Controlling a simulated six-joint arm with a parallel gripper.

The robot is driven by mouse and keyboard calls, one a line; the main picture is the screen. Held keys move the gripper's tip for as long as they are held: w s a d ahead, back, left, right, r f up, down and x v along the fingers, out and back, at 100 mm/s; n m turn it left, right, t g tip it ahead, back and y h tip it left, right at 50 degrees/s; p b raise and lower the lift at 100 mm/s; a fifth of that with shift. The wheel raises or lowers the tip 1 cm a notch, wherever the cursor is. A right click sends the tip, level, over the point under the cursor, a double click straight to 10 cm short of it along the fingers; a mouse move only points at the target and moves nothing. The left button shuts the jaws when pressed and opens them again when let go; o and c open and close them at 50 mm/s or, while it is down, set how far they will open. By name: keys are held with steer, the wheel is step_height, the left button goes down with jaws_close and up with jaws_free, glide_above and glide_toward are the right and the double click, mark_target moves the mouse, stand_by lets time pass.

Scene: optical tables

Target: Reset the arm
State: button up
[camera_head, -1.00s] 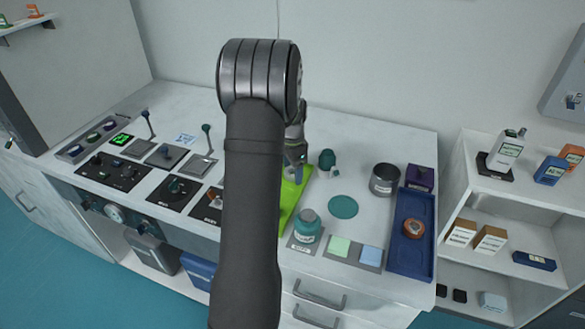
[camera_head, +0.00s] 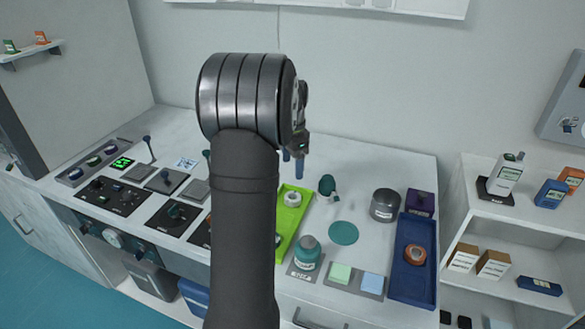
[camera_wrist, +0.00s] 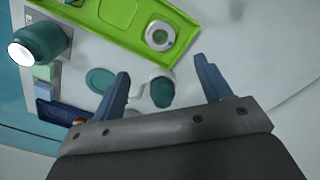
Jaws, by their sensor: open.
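My arm rises through the middle of the head view and bends at the top. My gripper (camera_head: 292,160) shows just right of the bend, its blue fingertips above the back of the table. In the wrist view my gripper (camera_wrist: 165,85) has its two blue fingers wide apart with nothing between them in grasp. A small teal-and-white object (camera_wrist: 162,92) shows beyond the gap between the fingers, apart from them. It also stands on the table in the head view (camera_head: 327,186). My arm hides part of the table.
A green tray (camera_head: 283,240) holds a white ring (camera_head: 292,199). A teal bottle (camera_head: 307,253), a dark round container (camera_head: 384,205) and a blue tray (camera_head: 402,285) with an orange roll (camera_head: 415,254) stand to the right. Control panels (camera_head: 110,197) with upright levers are at left. The air above is clear.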

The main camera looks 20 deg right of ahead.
steer(key=shift+f, duration=0.1)
glide_above(293, 197)
steer(key=shift+w+f, duration=0.15)
steer(key=shift+f, duration=3.9)
